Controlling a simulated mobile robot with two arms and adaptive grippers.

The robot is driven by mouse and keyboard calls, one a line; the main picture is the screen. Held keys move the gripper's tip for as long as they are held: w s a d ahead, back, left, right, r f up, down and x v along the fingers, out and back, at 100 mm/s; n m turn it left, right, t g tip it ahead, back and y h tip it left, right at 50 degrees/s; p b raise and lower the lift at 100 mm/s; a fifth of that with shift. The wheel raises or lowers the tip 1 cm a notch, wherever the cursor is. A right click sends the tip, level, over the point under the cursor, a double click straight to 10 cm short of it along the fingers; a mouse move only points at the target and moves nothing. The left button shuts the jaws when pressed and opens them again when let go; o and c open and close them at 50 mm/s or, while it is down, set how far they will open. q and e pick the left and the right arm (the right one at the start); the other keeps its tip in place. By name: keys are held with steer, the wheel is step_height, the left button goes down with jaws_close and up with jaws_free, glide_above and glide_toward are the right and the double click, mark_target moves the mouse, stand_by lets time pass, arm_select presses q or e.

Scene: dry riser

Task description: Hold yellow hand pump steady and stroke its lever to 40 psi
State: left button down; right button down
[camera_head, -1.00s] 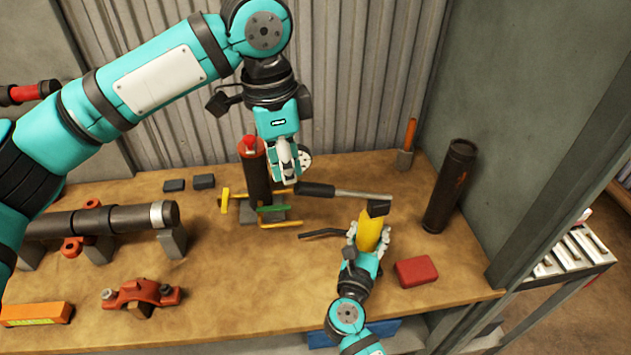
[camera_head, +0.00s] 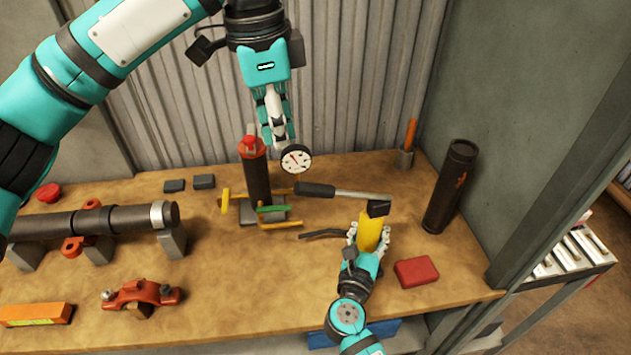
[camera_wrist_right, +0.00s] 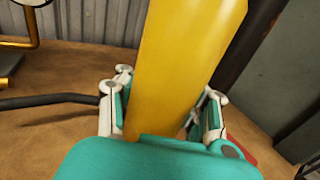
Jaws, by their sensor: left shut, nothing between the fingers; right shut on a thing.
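The yellow hand pump (camera_head: 370,230) stands on the bench at right centre. My right gripper (camera_head: 368,240) is shut around its yellow body, which fills the right wrist view (camera_wrist_right: 185,70). The pump's lever (camera_head: 345,193) extends left from the black pump head (camera_head: 379,208), roughly level, with a black grip (camera_head: 314,190) at its end. My left gripper (camera_head: 278,143) is shut and empty, pointing down above and to the left of the lever grip, apart from it. The gauge (camera_head: 296,159) with a white dial shows beside the left fingertips; its reading is too small to tell.
A dark red-topped cylinder (camera_head: 256,175) with coloured handles stands behind left of the lever. A black hose (camera_head: 322,234) lies left of the pump. A red box (camera_head: 416,271) and dark tube (camera_head: 451,187) are to the right. A pipe (camera_head: 90,221) rests at left.

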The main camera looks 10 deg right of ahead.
steer(key=c, duration=0.7)
jaws_free()
steer(key=shift+c, duration=0.2)
steer(key=shift+s, duration=0.1)
